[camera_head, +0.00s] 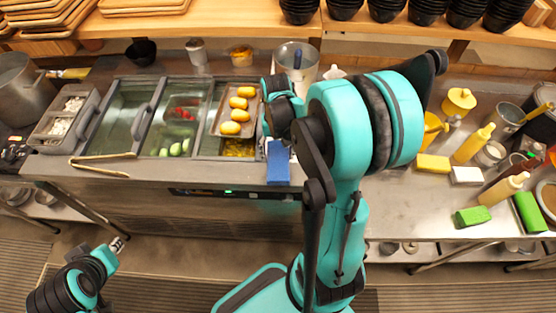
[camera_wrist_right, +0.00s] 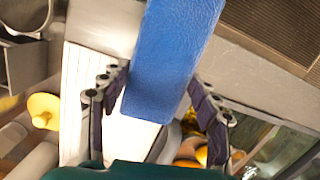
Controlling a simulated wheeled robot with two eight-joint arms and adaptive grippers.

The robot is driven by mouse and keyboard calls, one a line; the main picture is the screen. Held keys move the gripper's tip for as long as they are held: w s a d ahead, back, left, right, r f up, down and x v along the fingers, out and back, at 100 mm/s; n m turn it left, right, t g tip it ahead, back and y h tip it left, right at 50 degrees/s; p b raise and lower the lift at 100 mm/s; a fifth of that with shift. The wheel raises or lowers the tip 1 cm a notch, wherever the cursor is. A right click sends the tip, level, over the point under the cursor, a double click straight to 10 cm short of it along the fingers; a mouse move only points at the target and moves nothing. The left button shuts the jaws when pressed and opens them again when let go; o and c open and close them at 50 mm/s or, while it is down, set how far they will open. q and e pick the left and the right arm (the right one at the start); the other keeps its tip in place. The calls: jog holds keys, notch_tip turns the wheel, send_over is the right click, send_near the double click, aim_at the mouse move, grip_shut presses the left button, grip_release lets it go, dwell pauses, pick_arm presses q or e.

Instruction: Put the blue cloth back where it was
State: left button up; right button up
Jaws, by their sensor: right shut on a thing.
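The blue cloth (camera_head: 278,165) hangs over the front edge of the steel counter, just right of the topping unit. My right gripper (camera_head: 277,135) is shut on it, largely hidden by my own arm in the head view. In the right wrist view the blue cloth (camera_wrist_right: 172,60) sits between the two dark fingers of my right gripper (camera_wrist_right: 158,100). Whether the cloth touches the counter is unclear. My left gripper (camera_head: 118,245) is low at the left, away from the counter; its fingers are too small to read.
A tray (camera_head: 217,122) of yellow-orange items lies on the topping unit (camera_head: 144,77). Tongs (camera_head: 100,157) lie at its front left. A metal pot (camera_head: 296,55) stands behind my right gripper. Yellow bottles (camera_head: 474,144), sponges (camera_head: 433,165) and a green block (camera_head: 472,216) crowd the right counter.

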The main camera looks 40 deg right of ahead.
aim_at(278, 160)
notch_tip(278, 160, down, 4)
jog(key=shift+r+b, duration=0.1)
jog(key=shift+b, duration=0.45)
jog(key=o, duration=1.6)
